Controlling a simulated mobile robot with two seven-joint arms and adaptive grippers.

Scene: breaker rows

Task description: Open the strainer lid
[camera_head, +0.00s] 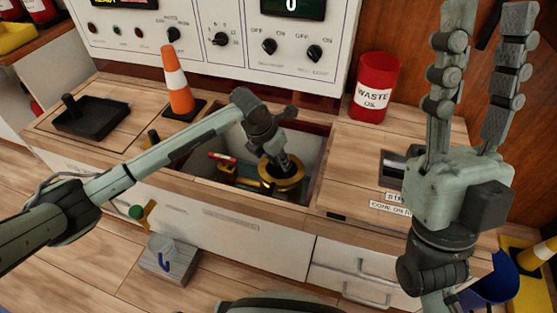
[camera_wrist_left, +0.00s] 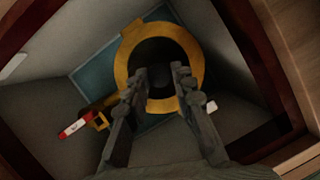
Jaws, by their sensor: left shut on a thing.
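A yellow ring-shaped fitting (camera_head: 266,181) with a dark middle sits down in the square opening in the counter; I take it for the strainer. It shows larger in the left wrist view (camera_wrist_left: 122,62). My left gripper (camera_head: 287,165) reaches into the opening from above, its fingertips (camera_wrist_left: 160,76) over the ring's dark middle. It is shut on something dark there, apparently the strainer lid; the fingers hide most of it. My right gripper (camera_head: 489,12) is raised at the right, fingers pointing up and spread apart, empty.
A red-capped tool (camera_wrist_left: 75,127) lies in the opening beside the ring. Counter walls enclose the opening. An orange cone (camera_head: 177,82) and black tray (camera_head: 92,116) stand left, a red waste oil can (camera_head: 374,88) right. A control panel (camera_head: 215,35) rises behind.

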